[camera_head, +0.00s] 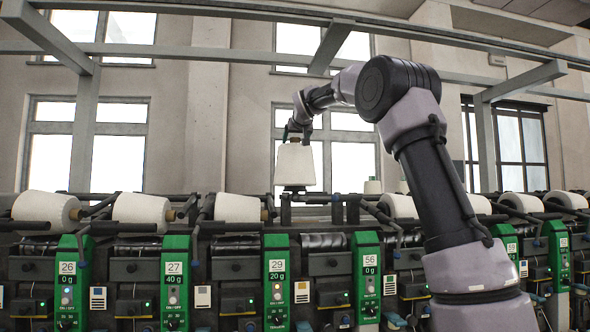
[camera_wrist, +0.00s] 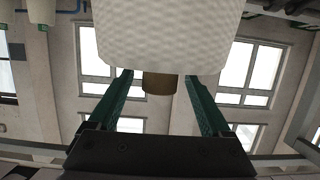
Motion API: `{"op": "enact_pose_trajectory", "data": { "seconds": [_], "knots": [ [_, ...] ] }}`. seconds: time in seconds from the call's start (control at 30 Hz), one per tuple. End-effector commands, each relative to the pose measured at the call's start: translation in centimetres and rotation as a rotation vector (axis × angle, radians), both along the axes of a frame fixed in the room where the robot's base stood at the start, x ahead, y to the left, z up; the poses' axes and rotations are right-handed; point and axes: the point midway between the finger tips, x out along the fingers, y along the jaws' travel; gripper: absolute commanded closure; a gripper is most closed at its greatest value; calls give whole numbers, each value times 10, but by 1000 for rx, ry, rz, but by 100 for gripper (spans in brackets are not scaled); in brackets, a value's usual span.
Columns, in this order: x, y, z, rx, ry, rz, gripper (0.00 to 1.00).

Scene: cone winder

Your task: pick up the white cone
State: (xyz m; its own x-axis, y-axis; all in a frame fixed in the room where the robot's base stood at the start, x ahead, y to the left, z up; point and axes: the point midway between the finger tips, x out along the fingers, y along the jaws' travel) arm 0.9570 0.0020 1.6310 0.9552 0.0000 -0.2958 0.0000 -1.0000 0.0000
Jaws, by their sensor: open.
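The white cone (camera_head: 295,166) is upright above the machine in the middle of the head view, its narrow end up. Its lower edge is close to a dark holder on the machine; I cannot tell whether they touch. My gripper (camera_head: 298,134) is at the cone's top, pointing down. In the wrist view the cone's white side (camera_wrist: 165,35) fills the upper middle, and its brown tube end (camera_wrist: 160,83) shows between the two green fingers of my gripper (camera_wrist: 159,79). The fingers are open, with a gap visible on both sides of the tube.
Several other white cones lie on their sides along the machine, such as one at the left (camera_head: 142,211) and one (camera_head: 237,208) near the middle. Small cones (camera_head: 373,186) stand farther back. Green numbered panels (camera_head: 277,280) line the front. A grey overhead beam (camera_head: 230,52) runs above.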

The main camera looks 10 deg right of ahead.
Motion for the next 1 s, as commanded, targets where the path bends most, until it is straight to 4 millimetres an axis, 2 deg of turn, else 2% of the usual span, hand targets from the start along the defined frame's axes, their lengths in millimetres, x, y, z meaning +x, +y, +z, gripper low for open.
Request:
{"op": "enact_pose_trajectory", "data": {
  "seconds": [0.27, 0.4, 0.47, 0.5, 0.87, 1.0],
  "knots": [
    [3, 0, -1, 0, 0, 0, 18],
    [3, 0, -1, 0, 0, 0, 71],
    [3, 0, -1, 0, 0, 0, 94],
    [3, 0, -1, 0, 0, 0, 100],
    [3, 0, 5, 0, -6, 0, 100],
    [3, 0, 15, 1, -8, 0, 100]
  ]
}}
